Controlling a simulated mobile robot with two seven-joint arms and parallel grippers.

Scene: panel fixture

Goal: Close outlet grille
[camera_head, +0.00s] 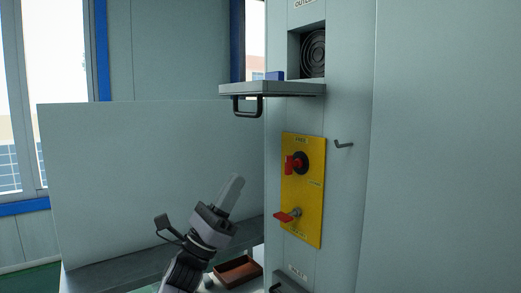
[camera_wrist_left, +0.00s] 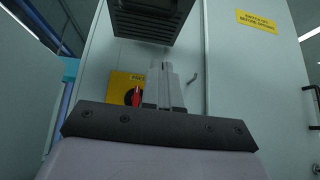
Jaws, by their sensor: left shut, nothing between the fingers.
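The outlet grille (camera_head: 270,89) is a grey flap standing out level from the panel, below the square outlet opening (camera_head: 293,52) with a round fan guard (camera_head: 314,52). A dark handle (camera_head: 248,107) hangs under its outer part. In the left wrist view, the grille's dark slatted underside (camera_wrist_left: 148,20) appears overhead. My left gripper (camera_head: 233,183) is below the grille, pointing up, shut and empty, apart from the grille and handle. Its fingers (camera_wrist_left: 164,88) also show in the left wrist view. My right gripper is not in view.
A yellow plate (camera_head: 312,205) with red switches (camera_head: 297,163) is on the panel, right of my left gripper. A small hook (camera_head: 344,145) sticks out beside it. A brown tray (camera_head: 238,271) lies on the bench below. A pale board (camera_head: 130,185) stands behind the gripper.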

